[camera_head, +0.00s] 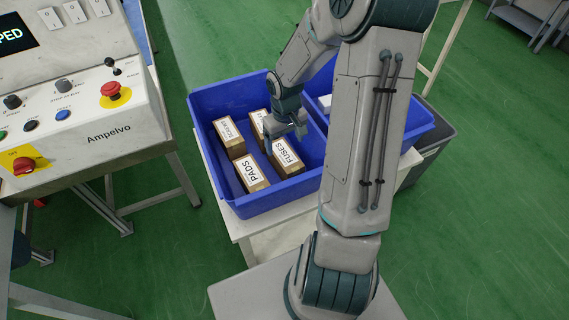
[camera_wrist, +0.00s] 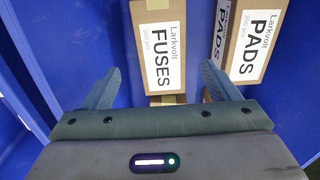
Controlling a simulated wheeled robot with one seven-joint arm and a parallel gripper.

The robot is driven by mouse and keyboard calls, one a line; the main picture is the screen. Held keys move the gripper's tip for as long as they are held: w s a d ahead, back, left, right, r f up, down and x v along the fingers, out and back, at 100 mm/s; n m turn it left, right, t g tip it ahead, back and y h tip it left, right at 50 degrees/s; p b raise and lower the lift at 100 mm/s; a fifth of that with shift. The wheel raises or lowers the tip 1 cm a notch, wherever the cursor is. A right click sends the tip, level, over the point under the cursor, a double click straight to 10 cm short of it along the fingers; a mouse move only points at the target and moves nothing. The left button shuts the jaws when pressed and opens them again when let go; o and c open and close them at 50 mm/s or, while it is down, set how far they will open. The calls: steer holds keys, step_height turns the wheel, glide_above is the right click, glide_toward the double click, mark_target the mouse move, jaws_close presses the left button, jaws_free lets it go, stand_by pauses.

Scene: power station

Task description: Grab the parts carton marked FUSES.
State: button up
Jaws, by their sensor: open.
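The FUSES carton (camera_head: 287,154) is a brown box with a white label on top. It lies in the left blue bin (camera_head: 233,203), at the right of the group of cartons. My gripper (camera_head: 287,130) is over the bin at the far end of this carton. In the wrist view the FUSES carton (camera_wrist: 163,45) shows ahead, lined up with the gap between the fingers of my gripper (camera_wrist: 161,70). The fingers are apart, one toward each side of it, with nothing held. I cannot tell how far above the carton they are.
The PADS carton (camera_head: 252,173) stands close to the left of FUSES; it is at right in the wrist view (camera_wrist: 254,45). Another carton (camera_head: 229,136) is farther left, and one (camera_head: 257,121) is partly hidden by my gripper. A control panel (camera_head: 70,110) stands left.

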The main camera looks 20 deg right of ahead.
mark_target(285, 155)
step_height(285, 155, down, 3)
steer(key=shift+f, duration=0.15)
steer(key=f, duration=0.1)
steer(key=f+b, duration=0.1)
steer(key=f, duration=0.1)
steer(key=f+b, duration=0.1)
steer(key=f, duration=0.1)
steer(key=shift+s+a+f, duration=0.15)
steer(key=shift+s, duration=0.1)
steer(key=c, duration=1.3)
